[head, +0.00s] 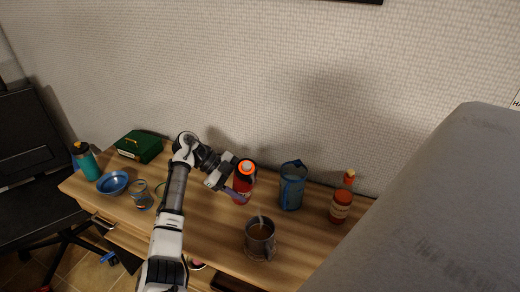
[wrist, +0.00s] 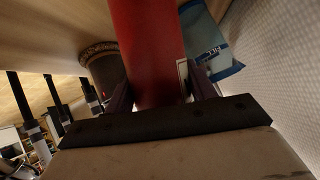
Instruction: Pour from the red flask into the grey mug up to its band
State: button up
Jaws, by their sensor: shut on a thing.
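The red flask (head: 242,187) has an orange ring at its top and looks upright or nearly so at the back of the wooden table. My gripper (head: 229,186) is shut on its side. In the wrist view the red flask (wrist: 150,45) stands between both fingers of my gripper (wrist: 160,92). The grey mug (head: 260,240) stands upright in front of the flask and a little right, apart from it. Brownish contents and a pale streak show at its mouth; the level against the band is unclear. In the wrist view the mug (wrist: 104,70) shows a patterned band.
On the wooden table (head: 205,233), a blue-grey pitcher (head: 291,188) stands right of the flask, and an orange-capped bottle (head: 341,205) farther right. A glass jar (head: 142,197), blue bowl (head: 112,183), green box (head: 139,146) and teal bottle (head: 87,163) are at left. A grey surface (head: 430,210) fills the right.

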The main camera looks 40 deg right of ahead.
aim_at(242, 183)
jog(key=shift+w+d+n+g, duration=0.1)
jog(key=shift+n+g, duration=0.3)
jog(key=shift+g, duration=0.6)
jog(key=shift+r+p, duration=0.15)
jog(key=shift+p, duration=0.4)
jog(key=shift+f+n+g+p, duration=0.25)
jog(key=shift+n+g+p, duration=0.2)
jog(key=shift+g, duration=0.25)
jog(key=shift+r+p, duration=0.4)
jog(key=shift+r, duration=1.55)
